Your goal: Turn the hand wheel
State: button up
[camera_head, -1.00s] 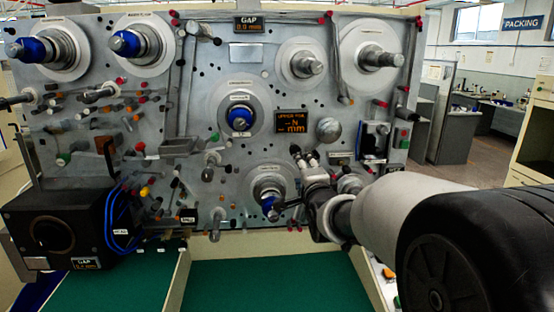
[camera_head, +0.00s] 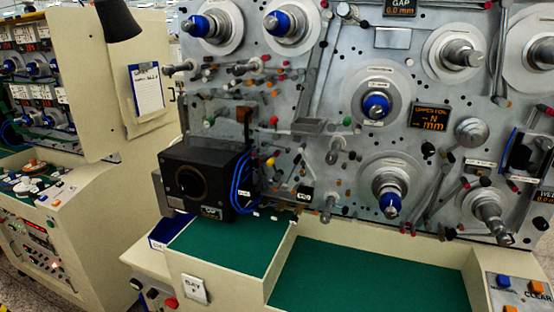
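No part is clearly marked as the hand wheel, and I cannot tell which round part it is. Candidates on the grey machine panel (camera_head: 340,110) are the lower disc (camera_head: 375,170) with a blue-tipped spindle (camera_head: 389,206), and the metal disc with a protruding shaft (camera_head: 489,213) at the lower right. A plain silver round knob (camera_head: 472,132) sits above that one. My gripper is not in view.
A black box (camera_head: 205,178) with a round opening and blue cables stands left of the panel. A green work surface (camera_head: 365,277) lies below, with a button box (camera_head: 519,290) at the right. A cream cabinet (camera_head: 120,90) with a clipboard (camera_head: 147,90) stands left.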

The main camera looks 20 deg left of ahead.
aim_at(189, 184)
jog(key=u, duration=1.55)
jog(key=i+l+u, duration=0.1)
jog(key=i, duration=0.3)
jog(key=i+l+u, duration=0.1)
jog(key=i, duration=0.3)
jog(key=i+l+u, duration=0.15)
jog(key=i+l, duration=0.2)
jog(key=i, duration=0.05)
